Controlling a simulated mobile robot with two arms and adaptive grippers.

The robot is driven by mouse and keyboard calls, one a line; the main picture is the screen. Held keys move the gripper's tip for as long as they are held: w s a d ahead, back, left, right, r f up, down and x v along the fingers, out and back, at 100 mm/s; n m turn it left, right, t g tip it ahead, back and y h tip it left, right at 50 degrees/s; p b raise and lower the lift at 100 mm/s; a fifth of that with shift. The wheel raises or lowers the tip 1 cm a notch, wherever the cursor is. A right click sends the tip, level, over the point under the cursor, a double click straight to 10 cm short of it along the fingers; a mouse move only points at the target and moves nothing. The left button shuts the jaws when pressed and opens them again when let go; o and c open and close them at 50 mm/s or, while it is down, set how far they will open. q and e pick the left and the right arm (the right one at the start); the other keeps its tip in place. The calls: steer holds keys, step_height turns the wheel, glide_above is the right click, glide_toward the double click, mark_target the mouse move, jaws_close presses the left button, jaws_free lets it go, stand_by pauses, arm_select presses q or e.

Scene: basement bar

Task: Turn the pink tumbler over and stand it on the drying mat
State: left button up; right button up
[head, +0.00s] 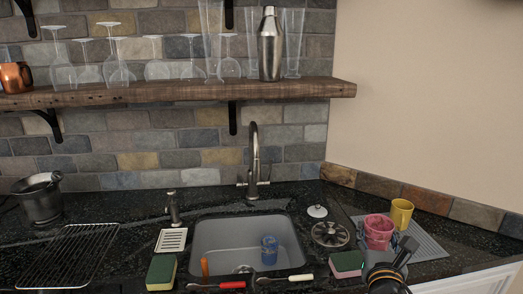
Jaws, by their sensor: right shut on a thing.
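The pink tumbler (379,224) is at the right of the head view, over or on the near-left part of the grey drying mat (428,246). My right gripper (378,241) is shut on it, with grey fingers at its sides. A round end of the tumbler faces up; at this size I cannot tell surely whether it is the mouth or the base. I also cannot tell whether the tumbler touches the mat. My left gripper is not in view.
A yellow tumbler (401,213) stands close behind the pink one, to the right. A blue tumbler (269,249) is in the sink (230,238). A pink-and-green sponge (347,263) lies left of my right gripper. The mat's right part is clear.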

steer(key=s+a+f+m+y+p, duration=0.2)
steer(key=s+a+f+m, duration=0.2)
steer(key=m, duration=1.2)
steer(key=s+a+f+m+y+p, duration=0.2)
steer(key=s+a+f+m, duration=0.3)
steer(key=m, duration=1.1)
steer(key=s+f+y, duration=0.1)
steer(key=s, duration=0.2)
steer(key=shift+s+a+f+m+t+p, duration=0.15)
steer(key=shift+a+f+m+t+p, duration=0.15)
steer(key=shift+f+m+p, duration=0.1)
